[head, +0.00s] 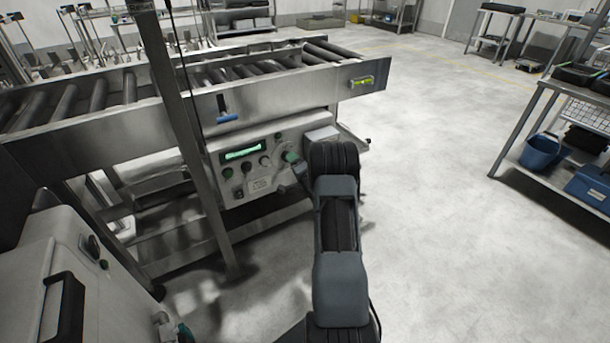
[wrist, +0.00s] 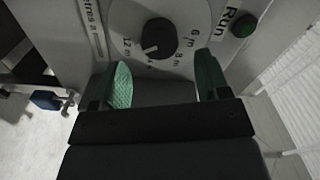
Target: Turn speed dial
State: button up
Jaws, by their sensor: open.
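The speed dial is a round black knob (wrist: 159,38) with a white pointer line, on a pale plate marked in metres, at the top middle of the wrist view. My gripper (wrist: 162,85) is open, its two green-padded fingers standing apart just below the knob in that view, one to each side, with nothing between them. In the head view my gripper (head: 291,158) is at the right part of the control panel (head: 262,183), and my arm hides part of that area. The knob itself is hard to make out there.
A green button (wrist: 244,26) beside the word Run is close to the right finger. The panel also has a green display (head: 243,151) and small knobs. A roller conveyor (head: 180,107) runs above it, with a blue-handled tool (head: 227,117) hanging.

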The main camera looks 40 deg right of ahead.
jog(key=s+a+p, duration=0.1)
jog(key=s, duration=0.9)
jog(key=shift+a, duration=0.2)
jog(key=s+d+f+n+g+h+p, duration=0.1)
jog(key=s+f+n+g, duration=0.3)
jog(key=s+f+g, duration=0.35)
jog(key=s+a+r+n+g+y+p, duration=0.1)
jog(key=s+a+r+n+p, duration=0.3)
jog(key=a+r, duration=0.6)
jog(key=s+a+r+n+g+y+p, duration=0.1)
jog(key=s+a+r+n+g+p, duration=0.2)
jog(key=a+r+p, duration=0.5)
jog(key=s+a+r+n+g+y+p, duration=0.1)
jog(key=s+a+r+n+p, duration=0.4)
jog(key=a+r, duration=0.7)
notch_tip(320, 180, up, 12)
jog(key=shift+s+a+r+g+y+p, duration=0.2)
jog(key=shift+s+a+g+y+p, duration=0.25)
jog(key=shift+g+p, duration=0.3)
